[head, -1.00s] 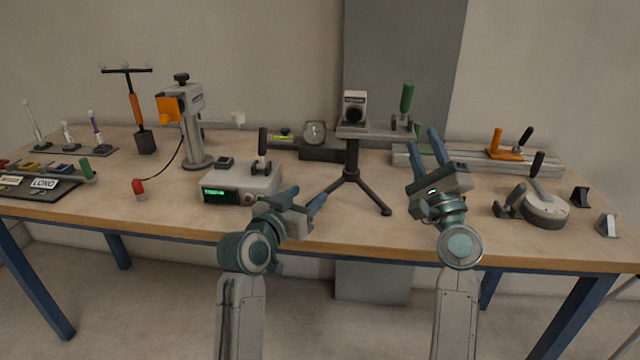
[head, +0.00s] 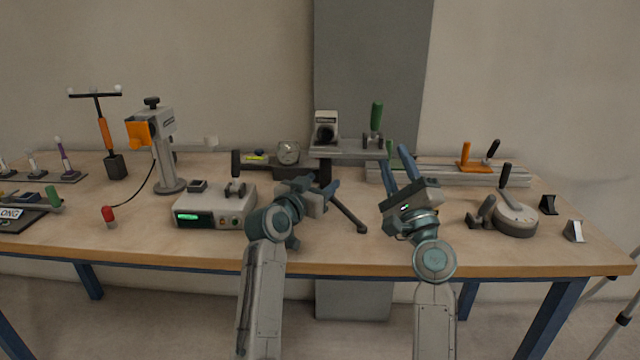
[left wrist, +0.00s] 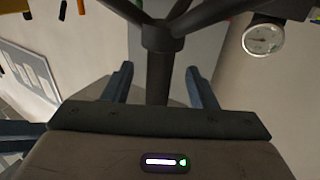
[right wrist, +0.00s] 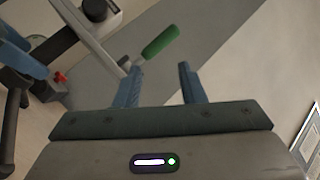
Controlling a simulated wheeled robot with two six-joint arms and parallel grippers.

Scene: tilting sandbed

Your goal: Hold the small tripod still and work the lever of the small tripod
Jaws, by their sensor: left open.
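The small tripod (head: 345,149) stands at the back of the table, with a boxy camera-like head (head: 326,127) on its plate. Its lever has a green handle (head: 376,115), standing nearly upright. My left gripper (head: 322,185) is in front of the tripod's lower post, hiding part of the legs. In the left wrist view the dark post (left wrist: 158,75) stands between its open fingers (left wrist: 159,72). My right gripper (head: 396,150) is open and empty, below and right of the lever. In the right wrist view the green handle (right wrist: 160,42) lies just beyond the open fingers (right wrist: 160,68).
A grey box with a green display (head: 210,212) stands left of my left gripper. A dial gauge (head: 288,152) is behind it. A rail with an orange block (head: 473,163) runs at the back right. A round grey device with a black lever (head: 516,218) stands right of my right gripper.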

